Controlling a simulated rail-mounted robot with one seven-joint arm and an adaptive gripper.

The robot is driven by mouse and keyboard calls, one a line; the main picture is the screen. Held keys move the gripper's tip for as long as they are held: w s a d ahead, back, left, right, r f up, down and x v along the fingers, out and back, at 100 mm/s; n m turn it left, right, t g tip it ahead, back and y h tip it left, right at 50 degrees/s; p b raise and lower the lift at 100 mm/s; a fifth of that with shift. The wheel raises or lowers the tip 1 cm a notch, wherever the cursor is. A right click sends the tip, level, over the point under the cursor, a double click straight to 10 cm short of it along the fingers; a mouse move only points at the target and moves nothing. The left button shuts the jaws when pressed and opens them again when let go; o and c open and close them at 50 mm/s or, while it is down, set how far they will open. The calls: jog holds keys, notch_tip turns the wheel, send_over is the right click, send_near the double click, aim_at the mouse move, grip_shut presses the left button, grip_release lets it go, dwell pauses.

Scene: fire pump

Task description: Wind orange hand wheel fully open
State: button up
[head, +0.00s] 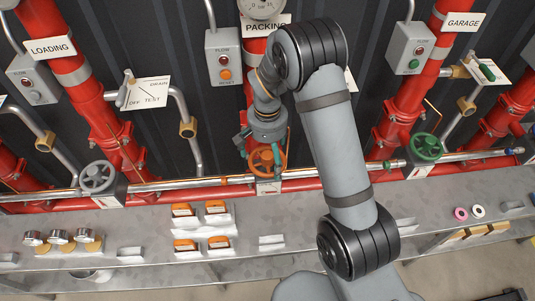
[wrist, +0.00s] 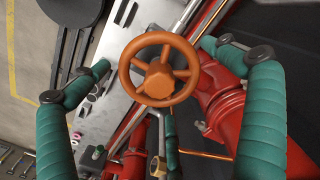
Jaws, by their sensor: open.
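The orange hand wheel (head: 267,161) is on the red pipework in the middle of the head view, below the PACKING sign. In the wrist view the wheel (wrist: 158,83) faces me, its round rim, spokes and hub unobstructed. My gripper (head: 263,143) is open in front of the wheel, with its teal fingers spread to either side. In the wrist view my gripper (wrist: 160,57) has one finger left of the rim and one right of it, with a visible gap on each side. Nothing is between the fingers except the view of the wheel.
A grey hand wheel (head: 97,177) is at left and a green hand wheel (head: 426,147) at right. A grey flow box (head: 224,57) hangs above the orange wheel. The metal bench (head: 140,222) below holds orange-topped blocks (head: 185,245) and gauges (head: 58,237).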

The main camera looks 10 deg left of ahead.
jog(key=shift+c, duration=0.8)
jog(key=c, duration=1)
jog(key=o, duration=0.8)
jog(key=shift+c, duration=0.2)
jog(key=c, duration=0.7)
